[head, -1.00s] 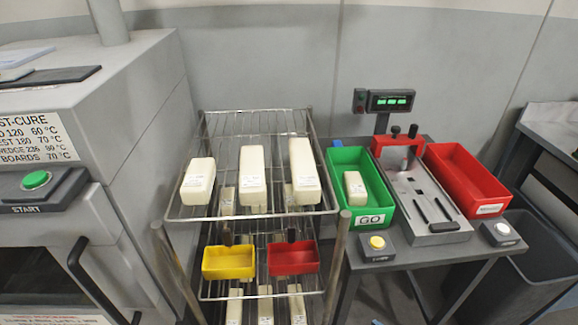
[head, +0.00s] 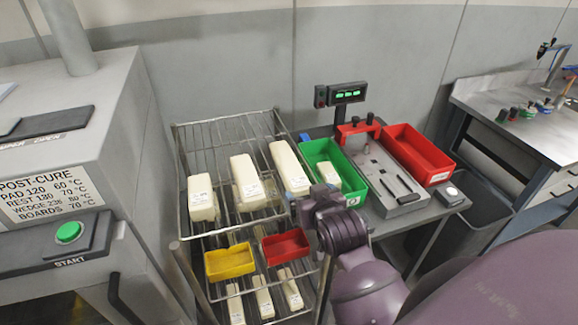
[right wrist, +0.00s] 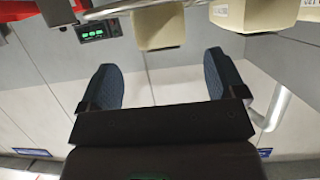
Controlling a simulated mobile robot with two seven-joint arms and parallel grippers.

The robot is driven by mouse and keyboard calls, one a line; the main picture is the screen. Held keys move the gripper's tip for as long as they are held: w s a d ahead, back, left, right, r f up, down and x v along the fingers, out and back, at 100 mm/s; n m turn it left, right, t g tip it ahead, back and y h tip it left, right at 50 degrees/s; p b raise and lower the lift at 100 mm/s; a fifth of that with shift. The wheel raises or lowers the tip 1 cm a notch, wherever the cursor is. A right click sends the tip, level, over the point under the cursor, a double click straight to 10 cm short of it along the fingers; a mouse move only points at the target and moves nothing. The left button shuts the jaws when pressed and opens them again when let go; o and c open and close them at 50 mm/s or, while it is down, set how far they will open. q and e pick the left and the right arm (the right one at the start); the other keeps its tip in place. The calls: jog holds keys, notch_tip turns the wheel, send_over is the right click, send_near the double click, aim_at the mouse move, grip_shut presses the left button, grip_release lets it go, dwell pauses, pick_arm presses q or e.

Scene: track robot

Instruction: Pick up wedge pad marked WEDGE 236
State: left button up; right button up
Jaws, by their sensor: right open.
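Three cream pads, left (head: 202,200), middle (head: 247,182) and right (head: 289,168), lie on the rack's top shelf. More lie on lower shelves (head: 264,297), and one is in the green bin (head: 327,172). Their labels are too small to read, so I cannot tell which is WEDGE 236. My right gripper (head: 300,207) is by the rack's right front corner, near the right pad, its fingers largely hidden. In the right wrist view it is open and empty (right wrist: 163,75), with cream pads (right wrist: 158,28) beyond its fingertips. My left gripper is not in view.
The wire rack (head: 226,116) carries a yellow bin (head: 229,264) and a red bin (head: 285,246) lower down. The post-cure oven (head: 130,130) stands left. Right of the rack are a metal fixture (head: 383,176), a display (head: 348,94) and another red bin (head: 447,177).

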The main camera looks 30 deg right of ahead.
aim_at(299, 186)
jog(key=shift+x, duration=1.15)
jog(key=shift+p+x, duration=0.35)
jog(key=shift+x, duration=2.25)
jog(key=shift+s+f, duration=0.1)
jog(key=shift+f, duration=0.05)
jog(key=shift+a, duration=0.1)
jog(key=c, duration=1)
jog(key=shift+c, duration=0.2)
